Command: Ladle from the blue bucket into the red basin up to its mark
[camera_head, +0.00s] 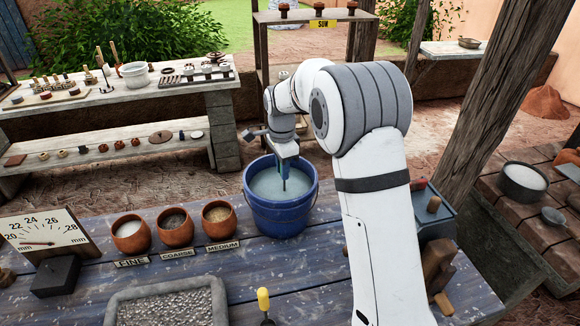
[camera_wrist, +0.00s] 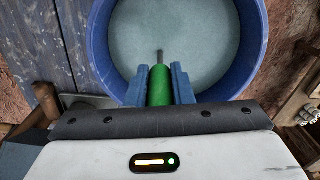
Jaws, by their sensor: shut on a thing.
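The blue bucket (camera_head: 280,215) stands on the dark blue planked table and holds pale, cloudy liquid. Its rim (camera_wrist: 262,50) also shows in the wrist view. My gripper (camera_head: 285,160) is above the bucket, shut on a green handle (camera_wrist: 159,86) that points down at the liquid. It also shows between the jaws in the wrist view (camera_wrist: 160,76). A thin dark shaft runs on from the handle (camera_head: 284,183). No ladle bowl shows; whether it is under the liquid I cannot tell. I make out no red basin in either view.
Small terracotta pots (camera_head: 176,229) labelled FINE, COARSE and MEDIUM stand left of the bucket. A gauge board (camera_head: 45,235) and a gravel tray (camera_head: 165,290) are on the same table. A yellow-handled tool (camera_head: 263,300) is near the front. A wooden post (camera_head: 490,90) rises at right.

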